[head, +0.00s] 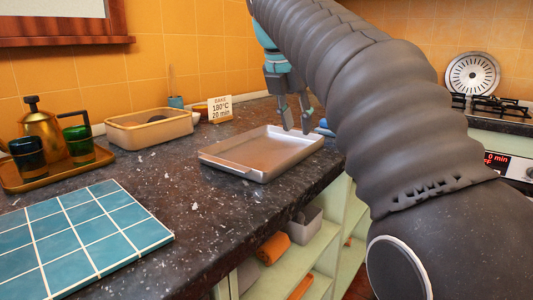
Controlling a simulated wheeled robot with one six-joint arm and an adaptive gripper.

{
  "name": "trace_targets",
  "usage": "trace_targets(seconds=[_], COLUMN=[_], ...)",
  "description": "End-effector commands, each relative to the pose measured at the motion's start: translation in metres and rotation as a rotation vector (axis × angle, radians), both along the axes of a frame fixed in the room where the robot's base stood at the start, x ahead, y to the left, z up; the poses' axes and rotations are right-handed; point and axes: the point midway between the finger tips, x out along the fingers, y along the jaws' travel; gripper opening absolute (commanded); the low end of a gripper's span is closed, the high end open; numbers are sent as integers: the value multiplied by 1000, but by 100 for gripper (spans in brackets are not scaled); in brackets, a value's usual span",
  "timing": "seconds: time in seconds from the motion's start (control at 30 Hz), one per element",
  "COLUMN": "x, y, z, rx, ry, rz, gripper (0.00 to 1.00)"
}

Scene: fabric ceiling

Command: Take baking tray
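A shallow grey metal baking tray (262,152) lies flat on the dark speckled counter, close to its front edge. It looks empty. My gripper (297,125) points down at the tray's far right corner, with its two fingers apart. I cannot tell whether the fingertips are over the rim or just behind it, and nothing shows between them. My arm comes in from the right and covers the area right of the tray.
A beige bin (148,131) and a recipe card (220,108) stand behind the tray. A gold tray (62,172) with a kettle and mugs is at left, near a blue tiled board (75,235). A stove (500,115) is at right. Shelves are below the counter.

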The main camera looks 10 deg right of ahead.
Motion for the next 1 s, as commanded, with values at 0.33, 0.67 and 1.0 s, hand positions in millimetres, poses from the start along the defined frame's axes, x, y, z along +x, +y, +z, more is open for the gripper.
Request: trace_targets(seconds=[0.33,0.67,1.0], x=[8,25,28], y=[-8,-15,-18], z=[-25,-61,-69], rx=[0,1,1], ry=[-2,0,-2], rz=[-3,-5,-3], gripper=[32,32,32])
